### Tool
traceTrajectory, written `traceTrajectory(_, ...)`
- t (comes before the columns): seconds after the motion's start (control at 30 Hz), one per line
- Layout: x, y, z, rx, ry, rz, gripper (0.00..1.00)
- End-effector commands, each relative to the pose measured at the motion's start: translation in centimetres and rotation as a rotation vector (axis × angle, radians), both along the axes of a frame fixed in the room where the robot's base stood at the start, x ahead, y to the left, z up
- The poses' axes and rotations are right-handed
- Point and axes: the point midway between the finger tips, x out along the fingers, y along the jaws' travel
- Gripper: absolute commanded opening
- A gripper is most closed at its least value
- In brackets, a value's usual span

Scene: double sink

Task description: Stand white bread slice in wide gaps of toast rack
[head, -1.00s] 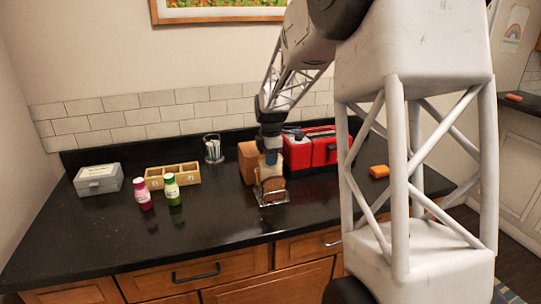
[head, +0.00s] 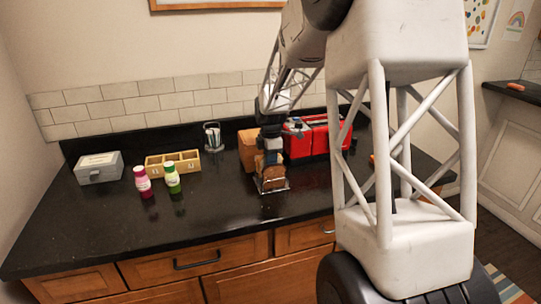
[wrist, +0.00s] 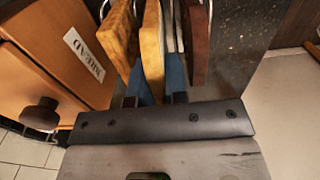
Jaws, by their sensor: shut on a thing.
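The toast rack (head: 273,190) is a wire rack near the counter's front edge, holding bread slices. In the wrist view its wire loops (wrist: 209,12) show at the top. My gripper (head: 270,153) is just above the rack, pointing down. In the wrist view its blue fingers (wrist: 158,85) are shut on a pale golden slice, the white bread slice (wrist: 152,48). This slice stands upright between a tan-brown slice (wrist: 118,38) on the left and a dark brown slice (wrist: 197,42) on the right. Its lower edge and seating in the rack are hidden.
A wooden bread box (head: 247,150) and a red toaster (head: 308,138) stand close behind the rack. A grey box (head: 99,168), a compartment tray (head: 173,163), a pink bottle (head: 143,182), a green bottle (head: 172,177) and a utensil holder (head: 213,138) are left. The front-left counter is clear.

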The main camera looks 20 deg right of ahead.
Motion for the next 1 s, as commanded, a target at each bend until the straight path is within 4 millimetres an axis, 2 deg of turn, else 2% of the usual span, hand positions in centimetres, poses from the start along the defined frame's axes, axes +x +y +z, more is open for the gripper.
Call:
traceTrajectory(0.4, 0.0, 0.0, -1.4, 0.0, 0.0, 0.0, 0.01)
traceTrajectory(1.0, 0.0, 0.0, -1.6, 0.0, 0.0, 0.0, 0.01)
